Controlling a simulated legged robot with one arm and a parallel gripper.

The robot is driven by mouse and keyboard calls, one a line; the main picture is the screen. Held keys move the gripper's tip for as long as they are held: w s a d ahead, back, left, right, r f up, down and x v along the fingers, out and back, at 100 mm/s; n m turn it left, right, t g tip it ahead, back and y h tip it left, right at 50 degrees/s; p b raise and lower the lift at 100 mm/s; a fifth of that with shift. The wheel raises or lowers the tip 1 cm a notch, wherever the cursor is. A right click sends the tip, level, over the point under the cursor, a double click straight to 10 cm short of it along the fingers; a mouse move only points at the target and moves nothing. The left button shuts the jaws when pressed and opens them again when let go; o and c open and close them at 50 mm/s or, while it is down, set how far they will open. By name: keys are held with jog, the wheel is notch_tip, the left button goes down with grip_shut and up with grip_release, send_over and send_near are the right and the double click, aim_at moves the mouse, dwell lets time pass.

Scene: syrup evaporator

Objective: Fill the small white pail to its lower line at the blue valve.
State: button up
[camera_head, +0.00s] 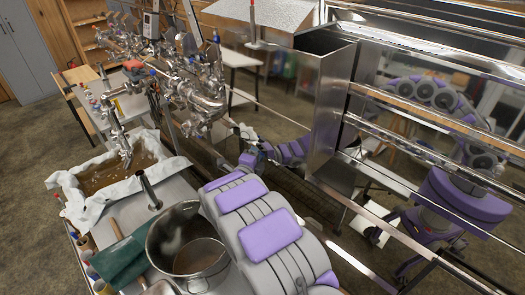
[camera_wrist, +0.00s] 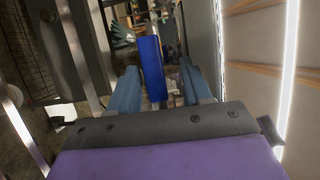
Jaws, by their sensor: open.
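In the wrist view, my gripper (camera_wrist: 159,72) is open, with one blue-grey finger on each side of a bright blue bar-like handle (camera_wrist: 152,62). It looks like the blue valve's handle. A gap shows beside it, and I cannot tell whether either finger touches it. In the head view, my arm reaches along the steel evaporator, and its far end is small and partly hidden by the arm. The valve's outlet is not clear in either view. I cannot make out the small white pail or its lower line.
A large steel pot (camera_head: 158,238) with some liquid stands at the lower left, close to my arm. Behind it is a cloth-lined tub (camera_head: 62,181) of brown liquid. A tall steel box (camera_head: 329,110) rises right of my arm's end. Steel piping (camera_head: 200,95) stands to the left.

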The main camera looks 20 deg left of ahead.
jog(key=shift+w+a+f, duration=0.15)
jog(key=shift+w+a, duration=0.2)
jog(key=shift+a, duration=0.2)
jog(key=shift+w+a+f, duration=0.15)
jog(key=shift+w+a, duration=0.2)
jog(key=shift+a, duration=0.15)
jog(key=shift+d+r, duration=0.15)
jog(key=shift+d, duration=0.4)
jog(key=shift+c, duration=0.3)
jog(key=shift+d+r, duration=0.1)
jog(key=shift+d, duration=0.4)
jog(key=shift+c, duration=1.4)
jog(key=shift+a, duration=0.6)
grip_shut()
